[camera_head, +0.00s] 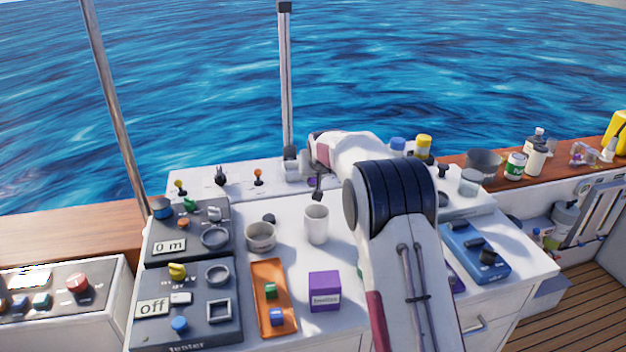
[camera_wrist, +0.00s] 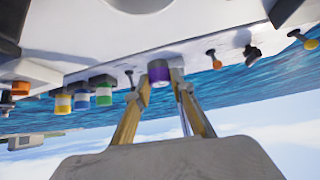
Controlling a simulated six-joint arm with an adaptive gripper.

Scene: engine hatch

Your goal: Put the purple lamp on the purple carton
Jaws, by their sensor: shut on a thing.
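The purple carton (camera_head: 325,291) is a small box with a white label, standing near the front middle of the white counter. My gripper (camera_head: 316,186) is at the back of the counter, behind the white mug and mostly hidden by my arm. The lamp is apart from the carton.
A white mug (camera_head: 316,224) and a grey bowl (camera_head: 260,237) stand behind the carton. An orange tray (camera_head: 265,270) with green and blue blocks lies left of it. Grey panels (camera_head: 190,315) fill the left side.

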